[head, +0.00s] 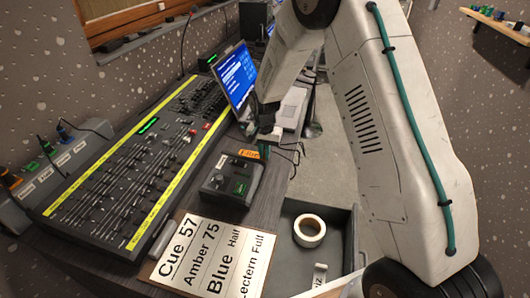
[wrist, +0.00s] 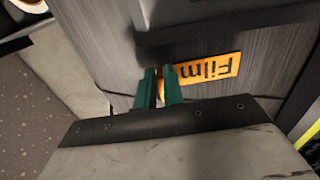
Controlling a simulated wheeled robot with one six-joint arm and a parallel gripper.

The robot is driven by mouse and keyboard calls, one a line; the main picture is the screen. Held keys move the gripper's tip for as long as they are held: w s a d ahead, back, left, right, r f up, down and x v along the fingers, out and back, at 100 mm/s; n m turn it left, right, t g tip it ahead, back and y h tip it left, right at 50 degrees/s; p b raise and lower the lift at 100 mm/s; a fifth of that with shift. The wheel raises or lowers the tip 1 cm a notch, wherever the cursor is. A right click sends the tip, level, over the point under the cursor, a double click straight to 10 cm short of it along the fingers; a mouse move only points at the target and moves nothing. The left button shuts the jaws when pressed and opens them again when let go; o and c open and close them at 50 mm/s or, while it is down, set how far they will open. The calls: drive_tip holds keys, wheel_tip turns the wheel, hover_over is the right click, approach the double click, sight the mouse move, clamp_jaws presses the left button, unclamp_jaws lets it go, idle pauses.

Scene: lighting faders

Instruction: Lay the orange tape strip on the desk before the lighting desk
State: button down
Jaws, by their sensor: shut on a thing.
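The orange tape strip (head: 249,154), lettered "Film", is at the right edge of the lighting desk's surroundings, beyond a small black control box. In the wrist view the strip (wrist: 212,68) extends right from between the green fingers of my gripper (wrist: 160,72), which is shut on its end. In the head view my gripper (head: 264,151) is partly hidden by my arm. The strip lies flat over the dark wooden desk (wrist: 115,62); whether it touches the surface I cannot tell. The lighting desk (head: 150,150), with faders and yellow strips, stands left of it.
The black control box (head: 228,180) stands close in front of the strip. A lettered cue board (head: 212,255) lies nearer. A laptop (head: 239,78) stands behind. An open drawer (head: 338,222) at right holds a white tape roll (head: 309,231).

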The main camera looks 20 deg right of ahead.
drive_tip(key=c, duration=1.5)
unclamp_jaws()
drive_tip(key=s+r+n, duration=0.1)
drive_tip(key=s+r, duration=0.2)
drive_tip(key=r, duration=0.7)
drive_tip(key=s+r, duration=0.4)
drive_tip(key=r, duration=0.7)
drive_tip(key=s+d+r+n, duration=0.2)
drive_tip(key=s+r, duration=0.6)
drive_tip(key=s, duration=0.3)
drive_tip(key=shift+s+d+r+n+t, duration=0.25)
drive_tip(key=shift+s+n, duration=0.4)
drive_tip(key=shift+s, duration=3.05)
drive_tip(key=shift+s+d+r+n+t, duration=0.2)
drive_tip(key=shift+s+r+n, duration=0.3)
drive_tip(key=shift+s, duration=3.15)
drive_tip(key=shift+s+d+r+n+t, duration=0.2)
drive_tip(key=shift+s+n, duration=0.55)
drive_tip(key=shift+s, duration=2.95)
